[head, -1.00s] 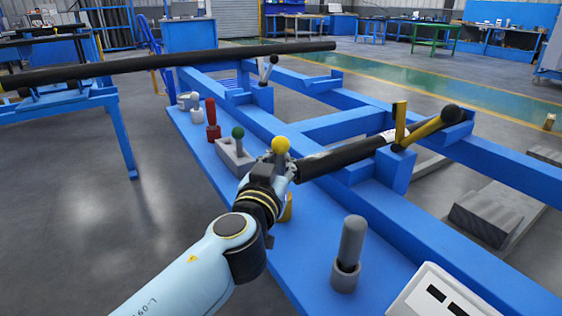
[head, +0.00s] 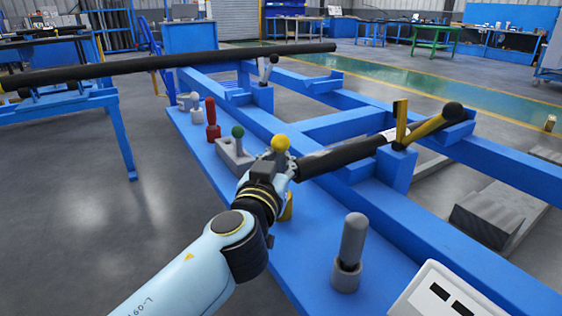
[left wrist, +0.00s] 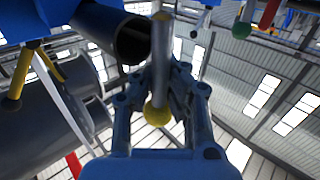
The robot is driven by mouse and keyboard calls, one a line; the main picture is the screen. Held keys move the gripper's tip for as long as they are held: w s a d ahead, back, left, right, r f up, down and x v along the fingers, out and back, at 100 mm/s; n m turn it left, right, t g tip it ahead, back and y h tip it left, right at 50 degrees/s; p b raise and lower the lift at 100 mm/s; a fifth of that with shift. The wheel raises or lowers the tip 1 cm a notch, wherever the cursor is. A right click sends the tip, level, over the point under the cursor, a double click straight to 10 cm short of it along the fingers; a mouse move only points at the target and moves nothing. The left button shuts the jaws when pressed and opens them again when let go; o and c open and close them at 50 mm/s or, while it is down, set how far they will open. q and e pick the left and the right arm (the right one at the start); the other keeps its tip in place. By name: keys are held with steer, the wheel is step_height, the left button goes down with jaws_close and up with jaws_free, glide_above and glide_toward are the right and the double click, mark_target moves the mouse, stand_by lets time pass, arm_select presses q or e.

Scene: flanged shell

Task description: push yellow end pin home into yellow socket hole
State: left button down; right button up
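My left gripper (head: 272,163) is over the near bench, close to the end of a black tube. It is shut on the yellow end pin, whose yellow ball knob (head: 280,143) stands up above the fingers. In the left wrist view the fingers (left wrist: 165,82) flank the grey pin shaft (left wrist: 161,50), with the yellow knob (left wrist: 157,114) on the near side. A yellow piece (head: 286,207), perhaps the socket, shows partly behind my gripper. The pin's lower end and the hole are hidden in the head view. My right gripper is not seen.
The black tube (head: 345,155) lies across the blue frame under a yellow clamp (head: 416,126). A grey pin (head: 352,238) stands in a holder to the right. Green (head: 237,132) and red (head: 210,110) pins stand to the left. A white box (head: 440,292) sits front right.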

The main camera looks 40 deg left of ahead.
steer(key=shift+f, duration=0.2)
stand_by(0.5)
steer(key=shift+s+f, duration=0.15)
arm_select(q)
steer(key=shift+f+b, duration=1)
steer(key=shift+b, duration=0.55)
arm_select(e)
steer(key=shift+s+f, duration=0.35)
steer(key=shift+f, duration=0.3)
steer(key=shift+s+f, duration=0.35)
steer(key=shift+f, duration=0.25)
arm_select(q)
steer(key=shift+r, duration=0.1)
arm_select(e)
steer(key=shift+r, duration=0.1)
arm_select(q)
steer(key=shift+r+p, duration=0.5)
steer(key=shift+r, duration=0.1)
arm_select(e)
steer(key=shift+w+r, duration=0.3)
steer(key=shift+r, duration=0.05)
arm_select(q)
steer(key=shift+b, duration=0.35)
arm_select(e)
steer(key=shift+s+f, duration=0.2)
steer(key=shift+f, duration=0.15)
